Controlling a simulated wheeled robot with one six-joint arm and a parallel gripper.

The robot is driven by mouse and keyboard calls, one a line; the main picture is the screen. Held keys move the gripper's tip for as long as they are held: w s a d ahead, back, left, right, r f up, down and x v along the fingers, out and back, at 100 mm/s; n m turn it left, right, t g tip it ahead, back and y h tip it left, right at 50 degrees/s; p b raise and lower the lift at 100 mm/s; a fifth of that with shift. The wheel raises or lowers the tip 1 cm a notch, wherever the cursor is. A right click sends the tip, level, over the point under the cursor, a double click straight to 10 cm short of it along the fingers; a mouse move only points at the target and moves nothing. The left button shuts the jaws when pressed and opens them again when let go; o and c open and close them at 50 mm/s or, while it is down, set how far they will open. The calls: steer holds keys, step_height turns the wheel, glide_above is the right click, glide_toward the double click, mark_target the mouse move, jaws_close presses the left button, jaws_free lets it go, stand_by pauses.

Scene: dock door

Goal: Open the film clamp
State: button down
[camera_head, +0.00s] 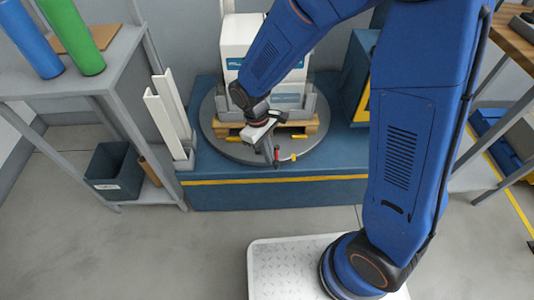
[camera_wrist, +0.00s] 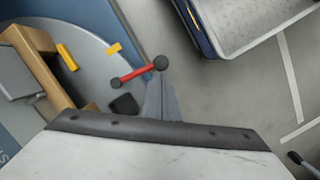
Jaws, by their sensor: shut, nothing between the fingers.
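The film clamp's lever (camera_wrist: 138,73) is a short red bar with a dark round end at each side, above the turntable's rim in the wrist view. It shows small and red in the head view (camera_head: 277,155) at the front of the turntable. My gripper (camera_head: 269,156) points down there, its grey fingers together and empty. In the wrist view the gripper (camera_wrist: 160,78) ends just below the larger dark knob at the lever's right end. I cannot tell whether they touch. A dark block near the lever's left end is partly hidden by my gripper body.
The round grey turntable (camera_head: 228,147) carries a wooden pallet (camera_head: 312,125) with white boxes (camera_head: 235,45). Yellow marks (camera_head: 299,136) lie on its deck. A grey shelf (camera_head: 120,75) with cylinders stands left. A blue-and-yellow cabinet (camera_head: 361,100) is right. Floor in front (camera_head: 110,250) is clear.

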steer(key=shift+s+d, duration=0.1)
steer(key=shift+d, duration=0.05)
stand_by(0.4)
steer(key=v, duration=1)
stand_by(0.4)
steer(key=s+d+r+m+t+y, duration=0.1)
steer(key=s+d+r+m, duration=0.1)
steer(key=d+r, duration=0.45)
steer(key=s+d+r+m+t+y, duration=0.1)
steer(key=s+d+r+m+t, duration=0.15)
steer(key=d+r, duration=0.4)
steer(key=s+d+r+m+t, duration=0.2)
steer(key=s+d+m, duration=0.3)
steer(key=s+d, duration=0.6)
steer(key=shift+d+r+t, duration=0.15)
steer(key=shift+d+t, duration=0.1)
steer(key=shift+t, duration=0.3)
